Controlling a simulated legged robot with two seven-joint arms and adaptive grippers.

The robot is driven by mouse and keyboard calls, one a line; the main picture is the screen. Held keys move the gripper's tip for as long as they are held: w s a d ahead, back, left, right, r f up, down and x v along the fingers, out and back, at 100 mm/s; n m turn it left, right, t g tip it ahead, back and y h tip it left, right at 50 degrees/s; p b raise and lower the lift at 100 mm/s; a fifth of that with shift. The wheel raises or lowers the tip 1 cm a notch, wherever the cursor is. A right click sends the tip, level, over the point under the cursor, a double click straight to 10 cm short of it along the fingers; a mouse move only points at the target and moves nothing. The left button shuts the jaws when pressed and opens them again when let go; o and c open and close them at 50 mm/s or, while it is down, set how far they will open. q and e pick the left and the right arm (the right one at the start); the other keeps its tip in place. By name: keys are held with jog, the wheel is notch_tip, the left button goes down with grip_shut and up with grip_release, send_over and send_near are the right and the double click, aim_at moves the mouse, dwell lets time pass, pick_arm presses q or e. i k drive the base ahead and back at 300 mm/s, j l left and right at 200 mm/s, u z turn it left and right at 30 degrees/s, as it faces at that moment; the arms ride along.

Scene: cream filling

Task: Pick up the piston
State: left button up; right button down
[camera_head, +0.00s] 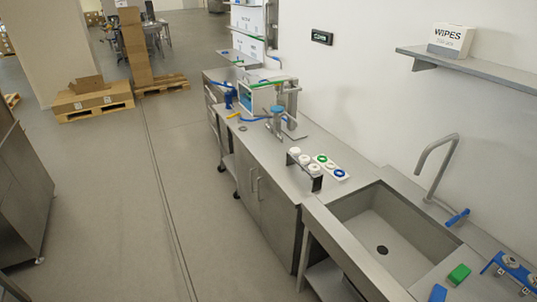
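Neither of my grippers is in view. I cannot tell for sure which thing is the piston. A dark rack (315,183) with several round white-topped parts (305,160) stands on the steel counter. Beside it to the right lies a white strip (341,174) with green, white and blue rings. Further back, a filling machine (260,95) stands on the counter. A metal part with a blue top (277,111) is at its front, and a blue part (229,97) is at its left.
A steel sink (385,222) with a tap (440,165) is at the right. A wall shelf (480,70) holds a wipes box (451,38). Open floor (110,200) lies left of the counter; pallets (95,104) stand behind.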

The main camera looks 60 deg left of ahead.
aim_at(294, 152)
jog(key=u, duration=1.95)
jog(key=k+l+z, duration=0.15)
jog(key=z, duration=1.7)
jog(key=u, duration=1.9)
jog(key=z, duration=0.35)
jog(key=i+j+z, duration=0.75)
jog(key=j, duration=0.25)
jog(key=i, duration=0.1)
